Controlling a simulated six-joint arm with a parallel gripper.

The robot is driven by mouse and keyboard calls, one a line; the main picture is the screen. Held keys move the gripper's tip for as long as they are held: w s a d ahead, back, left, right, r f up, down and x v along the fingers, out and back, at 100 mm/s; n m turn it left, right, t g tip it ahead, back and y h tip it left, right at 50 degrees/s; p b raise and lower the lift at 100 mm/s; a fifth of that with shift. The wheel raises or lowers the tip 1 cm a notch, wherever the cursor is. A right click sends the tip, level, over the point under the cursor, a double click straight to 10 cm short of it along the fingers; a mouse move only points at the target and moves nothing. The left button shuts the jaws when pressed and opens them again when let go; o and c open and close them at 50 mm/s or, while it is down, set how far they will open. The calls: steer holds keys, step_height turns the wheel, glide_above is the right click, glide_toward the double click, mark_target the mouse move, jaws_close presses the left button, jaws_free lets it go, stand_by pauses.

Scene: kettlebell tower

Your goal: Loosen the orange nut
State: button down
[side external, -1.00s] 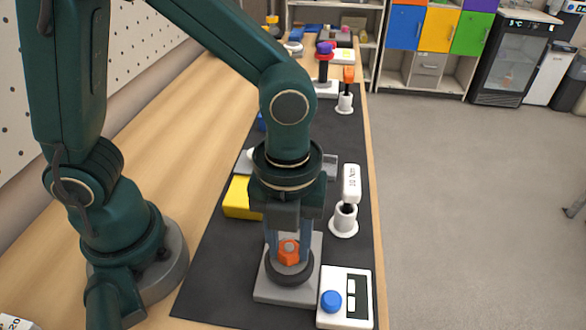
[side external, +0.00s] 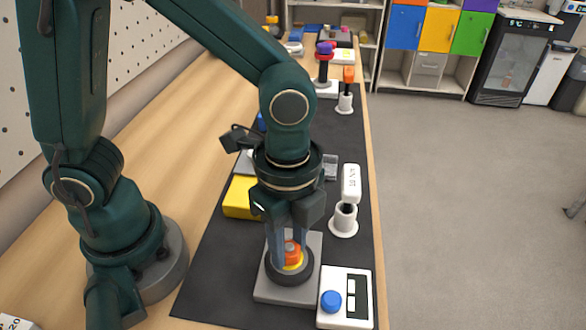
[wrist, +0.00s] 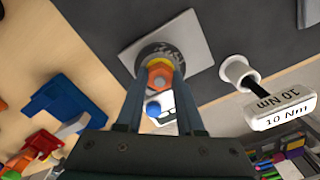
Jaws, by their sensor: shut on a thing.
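The orange nut (side external: 291,247) sits between the fingers of my gripper (side external: 290,252), which is shut on it from both sides. A yellow part (side external: 294,264) shows just below the nut, inside a black round base (side external: 291,278) on a grey plate (side external: 262,291). In the wrist view the nut (wrist: 160,76) lies between the two fingertips, with the yellow part (wrist: 159,62) and dark base (wrist: 148,54) beyond it. My fingers hide part of the nut.
A white "10 Nm" tool (side external: 351,183) stands in a white holder (side external: 343,222) right of the gripper. A white box (side external: 343,311) with a blue knob (side external: 331,301) is at the front right. A yellow block (side external: 240,199) lies behind left. The mat's front left is clear.

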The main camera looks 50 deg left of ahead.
mark_target(289, 246)
steer(key=shift+n, duration=0.6)
steer(key=c, duration=0.6)
jaws_free()
steer(key=shift+r, duration=3.05)
